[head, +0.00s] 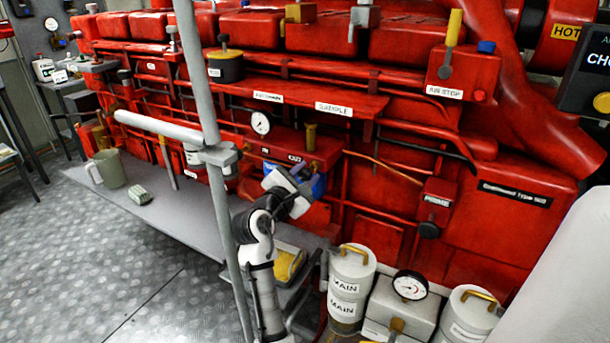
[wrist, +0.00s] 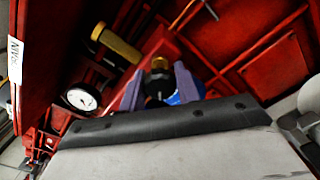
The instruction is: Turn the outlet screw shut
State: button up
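A small brass and black screw fitting (wrist: 159,66), which looks like the outlet screw, shows between the two fingers of my gripper (wrist: 160,88) in the wrist view. The fingers are apart, one on each side of it. I cannot tell whether they touch it or press on it. A blue round part (wrist: 186,90) lies just behind the fingers. In the head view my gripper (head: 298,180) is at the blue part (head: 318,186), below a small label that seems to read "OUT". The gripper hides the screw there.
A pressure gauge (head: 260,123) and a brass fitting (head: 311,137) stand close above my gripper. The gauge also shows in the wrist view (wrist: 81,99). A grey pole (head: 214,150) stands left of my arm. A mug (head: 108,169) stands on the left ledge.

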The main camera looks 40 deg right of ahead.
jog(key=c, duration=0.5)
jog(key=shift+m, duration=0.3)
jog(key=m, duration=0.5)
jog(key=shift+f, duration=0.1)
jog(key=m+b, duration=0.2)
jog(key=m, duration=0.4)
jog(key=shift+f+m, duration=0.1)
jog(key=shift+m, duration=0.2)
jog(key=m+b, duration=0.1)
jog(key=m, duration=0.2)
jog(key=shift+m+b, duration=0.3)
jog(key=shift+b, duration=0.1)
jog(key=m+b, duration=0.2)
jog(key=m, duration=0.1)
jog(key=shift+m, duration=0.3)
jog(key=m+b, duration=0.3)
jog(key=m, duration=0.3)
